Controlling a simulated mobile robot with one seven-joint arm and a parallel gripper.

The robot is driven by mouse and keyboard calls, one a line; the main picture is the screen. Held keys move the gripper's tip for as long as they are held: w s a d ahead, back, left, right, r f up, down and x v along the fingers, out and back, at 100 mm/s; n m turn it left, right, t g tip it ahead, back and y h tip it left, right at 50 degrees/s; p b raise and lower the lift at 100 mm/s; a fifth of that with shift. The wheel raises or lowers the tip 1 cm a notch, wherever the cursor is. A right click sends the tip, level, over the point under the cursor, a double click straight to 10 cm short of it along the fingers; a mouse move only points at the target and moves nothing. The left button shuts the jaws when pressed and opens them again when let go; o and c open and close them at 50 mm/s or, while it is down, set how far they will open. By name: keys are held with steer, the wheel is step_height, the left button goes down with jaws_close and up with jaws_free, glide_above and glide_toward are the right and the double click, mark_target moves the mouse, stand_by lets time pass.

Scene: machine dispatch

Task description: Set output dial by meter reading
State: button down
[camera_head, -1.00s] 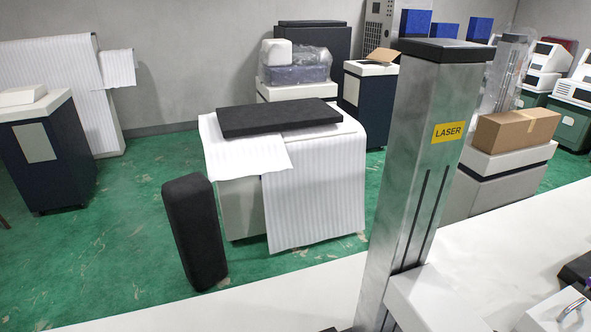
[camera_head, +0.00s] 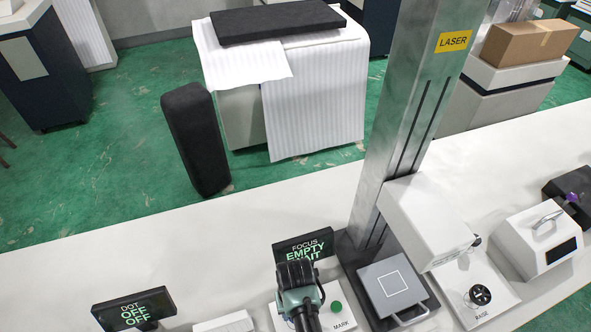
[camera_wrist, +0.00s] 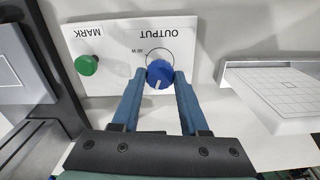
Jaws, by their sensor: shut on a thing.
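The blue output dial (camera_wrist: 160,72) sits on a white panel labelled OUTPUT, which appears upside down in the wrist view. Its white pointer line points toward the bottom of that picture, slightly left. My gripper (camera_wrist: 160,78) is shut on the dial, one blue finger on each side. In the head view my gripper (camera_head: 300,295) hides the dial. The FOCUS display (camera_head: 304,246) behind it reads EMPTY and a partly hidden word, probably WAIT. The DOT display (camera_head: 134,310) reads OFF, OFF. No meter needle or number is readable.
A green MARK button (camera_head: 336,307) is beside the dial. The laser column (camera_head: 415,130) rises behind, with a grey plate (camera_head: 393,284) with a white square at its foot. A black RAISE knob (camera_head: 480,295) and a white handled box (camera_head: 540,240) are to the right.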

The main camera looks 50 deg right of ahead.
steer(key=shift+n+p, duration=0.4)
steer(key=shift+n, duration=1.6)
steer(key=shift+c, duration=2.1)
jaws_free()
steer(key=shift+r, duration=0.1)
step_height(320, 180, up, 13)
steer(key=b, duration=0.1)
